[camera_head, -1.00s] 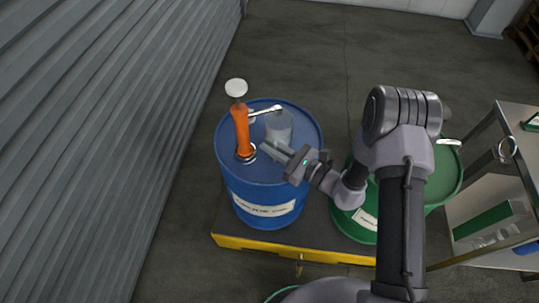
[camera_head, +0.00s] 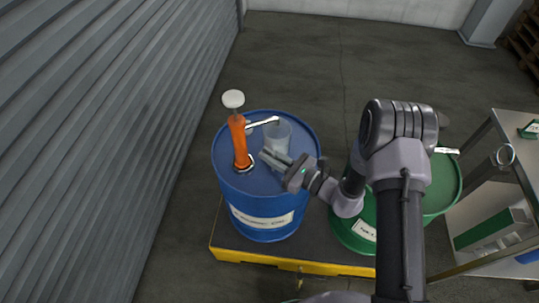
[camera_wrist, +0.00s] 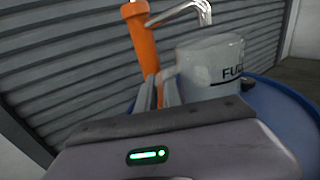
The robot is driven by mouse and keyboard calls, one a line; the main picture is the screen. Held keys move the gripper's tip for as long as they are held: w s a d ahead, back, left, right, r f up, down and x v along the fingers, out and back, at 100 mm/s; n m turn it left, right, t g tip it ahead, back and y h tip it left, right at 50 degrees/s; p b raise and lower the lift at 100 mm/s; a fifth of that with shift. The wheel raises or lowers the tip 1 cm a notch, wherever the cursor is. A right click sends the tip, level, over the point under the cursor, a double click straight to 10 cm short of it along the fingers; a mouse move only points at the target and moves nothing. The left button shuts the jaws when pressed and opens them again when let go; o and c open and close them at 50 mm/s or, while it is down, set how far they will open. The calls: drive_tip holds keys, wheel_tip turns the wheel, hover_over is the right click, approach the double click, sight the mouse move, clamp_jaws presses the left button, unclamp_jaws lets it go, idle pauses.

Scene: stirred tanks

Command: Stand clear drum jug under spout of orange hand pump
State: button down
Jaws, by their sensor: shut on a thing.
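The clear drum jug (camera_head: 278,138) is over the top of the blue drum, beside the orange hand pump (camera_head: 239,142). The pump stands upright on the drum, with a white knob on top. Its metal spout (camera_head: 263,121) reaches right, its tip at the jug's far rim in the head view. In the wrist view the spout (camera_wrist: 205,12) bends down just above the jug (camera_wrist: 207,68), which looks upright. My gripper (camera_head: 270,158) is shut on the jug from its near side; the grip itself is partly hidden. I cannot tell whether the jug's base touches the drum.
The blue drum (camera_head: 263,218) stands on a yellow-edged pallet (camera_head: 285,265). A green drum (camera_head: 440,186) stands to its right, partly behind my arm. A metal shelf rack (camera_head: 517,130) is at far right. A corrugated wall (camera_head: 120,130) runs along the left.

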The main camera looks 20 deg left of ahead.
drive_tip(key=shift+f+b, duration=0.3)
drive_tip(key=shift+f, duration=0.05)
drive_tip(key=c, duration=1.4)
unclamp_jaws()
drive_tip(key=shift+c, duration=0.2)
drive_tip(key=p+v, duration=0.4)
drive_tip(key=v, duration=1.3)
drive_tip(key=shift+s+d, duration=0.15)
drive_tip(key=shift+d, duration=0.05)
